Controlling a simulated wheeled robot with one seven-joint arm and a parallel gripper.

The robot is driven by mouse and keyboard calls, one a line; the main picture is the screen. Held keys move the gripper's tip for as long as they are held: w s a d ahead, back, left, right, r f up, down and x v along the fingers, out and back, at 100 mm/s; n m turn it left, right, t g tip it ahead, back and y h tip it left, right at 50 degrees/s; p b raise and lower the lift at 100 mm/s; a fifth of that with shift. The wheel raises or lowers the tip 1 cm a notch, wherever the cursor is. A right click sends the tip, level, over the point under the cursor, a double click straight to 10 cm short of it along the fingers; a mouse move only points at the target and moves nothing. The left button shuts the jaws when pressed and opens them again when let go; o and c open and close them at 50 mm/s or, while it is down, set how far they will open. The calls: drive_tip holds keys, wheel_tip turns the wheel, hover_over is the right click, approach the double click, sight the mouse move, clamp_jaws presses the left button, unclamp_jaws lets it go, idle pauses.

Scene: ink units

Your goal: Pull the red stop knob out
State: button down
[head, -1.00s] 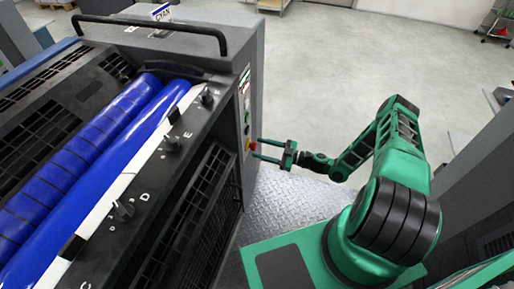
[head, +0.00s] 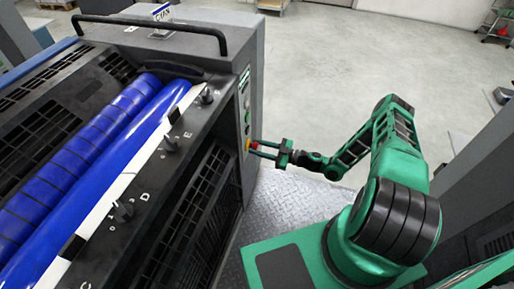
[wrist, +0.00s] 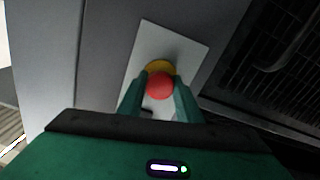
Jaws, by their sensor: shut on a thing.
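The red stop knob (wrist: 160,86) sits on a yellow base (wrist: 161,66) on a pale plate (wrist: 187,49) on the side of the ink unit. My gripper (wrist: 160,96) is shut on the red knob, with one green finger on each side of it. In the head view, my gripper (head: 253,149) reaches left to the knob at the unit's end face, and the yellow base (head: 248,144) shows beside it. The fingers hide the knob's sides in the wrist view.
The ink unit (head: 246,85) with blue rollers (head: 85,165) fills the left. A dark grille (wrist: 275,60) lies right of the plate in the wrist view. Metal tread floor (head: 295,197) lies below my arm. Open floor (head: 330,70) lies beyond.

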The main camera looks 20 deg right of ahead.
drive_tip(key=shift+s+d, duration=0.35)
drive_tip(key=shift+d, duration=0.1)
drive_tip(key=c, duration=1.3)
unclamp_jaws()
drive_tip(key=shift+o, duration=0.2)
drive_tip(key=v, duration=1)
drive_tip(key=shift+s+d, duration=0.2)
drive_tip(key=shift+d, duration=0.15)
drive_tip(key=x, duration=1.1)
